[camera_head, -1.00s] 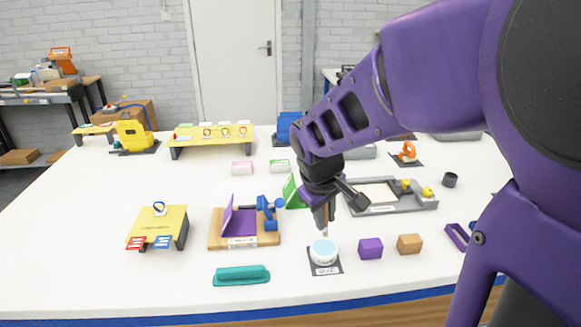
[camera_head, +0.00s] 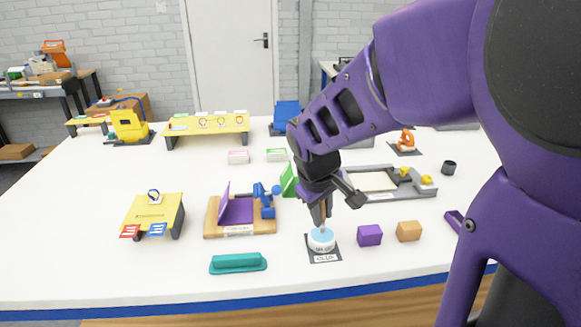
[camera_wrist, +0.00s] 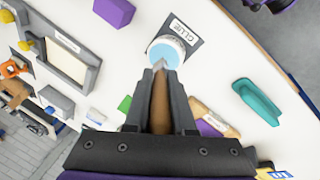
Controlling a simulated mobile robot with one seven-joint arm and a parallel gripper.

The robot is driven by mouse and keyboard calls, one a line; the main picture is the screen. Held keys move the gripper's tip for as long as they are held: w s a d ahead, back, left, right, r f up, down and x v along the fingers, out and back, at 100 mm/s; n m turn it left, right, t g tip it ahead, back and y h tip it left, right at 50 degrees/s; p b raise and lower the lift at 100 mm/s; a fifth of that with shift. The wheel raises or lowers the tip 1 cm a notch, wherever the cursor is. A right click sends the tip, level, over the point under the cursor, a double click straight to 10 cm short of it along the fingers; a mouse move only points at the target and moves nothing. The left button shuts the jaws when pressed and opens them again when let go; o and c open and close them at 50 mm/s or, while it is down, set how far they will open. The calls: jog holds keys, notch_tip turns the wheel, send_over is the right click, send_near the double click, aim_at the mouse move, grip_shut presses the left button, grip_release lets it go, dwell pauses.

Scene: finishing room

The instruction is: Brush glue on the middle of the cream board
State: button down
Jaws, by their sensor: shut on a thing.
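My gripper (camera_head: 322,204) is shut on the wooden handle of a brush (camera_wrist: 159,108) and points down over the glue pot (camera_head: 321,241). The pot is round and white with a light-blue top, on a dark pad labelled GLUE. The brush tip is at the pot's blue top in the wrist view (camera_wrist: 165,50); I cannot tell how deep it reaches. The cream board (camera_head: 372,181) lies flat in a grey frame, behind and right of the pot. It also shows at the upper left of the wrist view (camera_wrist: 66,62). My gripper's wrist stands near the frame's left end.
A purple block (camera_head: 369,235) and a tan block (camera_head: 408,231) stand right of the pot. A wooden base (camera_head: 213,229) with purple and blue parts is to the left. A teal handle-like piece (camera_head: 238,263) lies at front left. Yellow knobs (camera_head: 426,180) sit on the frame's right side.

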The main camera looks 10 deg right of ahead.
jog(key=shift+f+b, duration=0.45)
jog(key=shift+f, duration=0.15)
dwell(1.3)
jog(key=shift+r, duration=0.1)
jog(key=shift+r+p, duration=2.85)
jog(key=shift+r, duration=0.65)
jog(key=shift+s+f, duration=0.1)
